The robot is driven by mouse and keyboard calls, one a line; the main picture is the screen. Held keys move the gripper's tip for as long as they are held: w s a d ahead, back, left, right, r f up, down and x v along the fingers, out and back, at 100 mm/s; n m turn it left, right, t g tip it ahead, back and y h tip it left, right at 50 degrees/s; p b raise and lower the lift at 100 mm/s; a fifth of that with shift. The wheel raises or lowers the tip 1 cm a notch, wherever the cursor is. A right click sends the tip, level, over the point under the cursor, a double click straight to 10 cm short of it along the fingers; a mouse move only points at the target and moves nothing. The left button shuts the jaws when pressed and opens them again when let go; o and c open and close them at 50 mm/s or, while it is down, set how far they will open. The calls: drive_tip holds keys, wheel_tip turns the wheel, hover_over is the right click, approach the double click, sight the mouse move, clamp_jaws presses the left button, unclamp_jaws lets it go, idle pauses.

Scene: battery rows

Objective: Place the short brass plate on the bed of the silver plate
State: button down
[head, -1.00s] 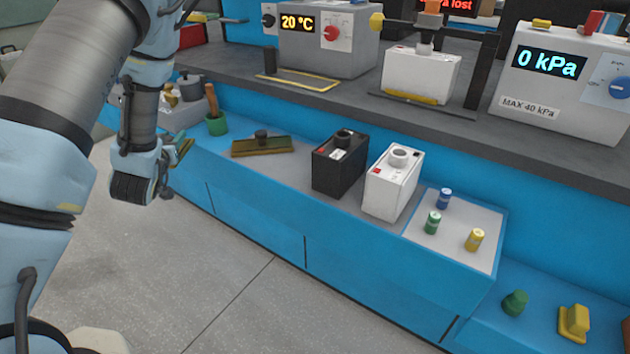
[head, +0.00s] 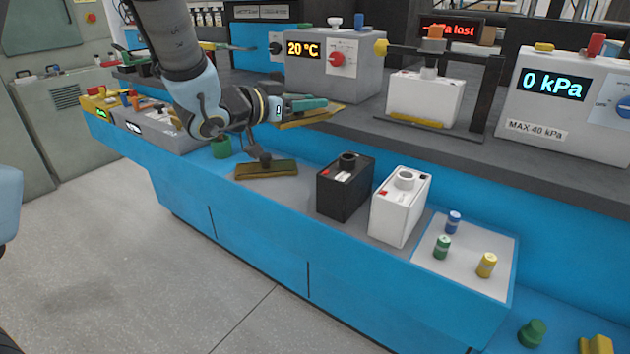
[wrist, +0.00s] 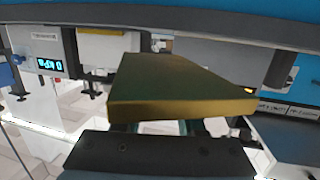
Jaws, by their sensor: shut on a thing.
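My gripper (head: 290,106) is shut on a brass plate (head: 318,117), which it holds out level in front of the silver unit (head: 335,66) with the 20 °C display. The plate also fills the middle of the wrist view (wrist: 175,85), beyond the dark gripper body. I take the silver unit for the silver plate. The yellow-outlined patch in front of it is hidden behind my gripper and the held plate. I cannot tell the gap between the held plate and the bench.
A second brass-coloured plate (head: 265,171) with a dark knob lies on the lower blue counter. A black battery (head: 345,187) and a white battery (head: 400,206) stand to its right. A press holding a white battery (head: 425,98) stands right of the silver unit.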

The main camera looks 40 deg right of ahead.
sight(308, 180)
wheel_tip(308, 180, down, 16)
drive_tip(key=shift+r+b, duration=0.15)
drive_tip(key=shift+b, duration=0.6)
drive_tip(key=c, duration=0.5)
unclamp_jaws()
drive_tip(key=shift+a, duration=0.2)
drive_tip(key=a+r, duration=0.1)
drive_tip(key=a, duration=1)
drive_tip(key=shift+s+a+r+b, duration=0.25)
drive_tip(key=shift+s+r+b, duration=0.1)
drive_tip(key=shift+r, duration=0.05)
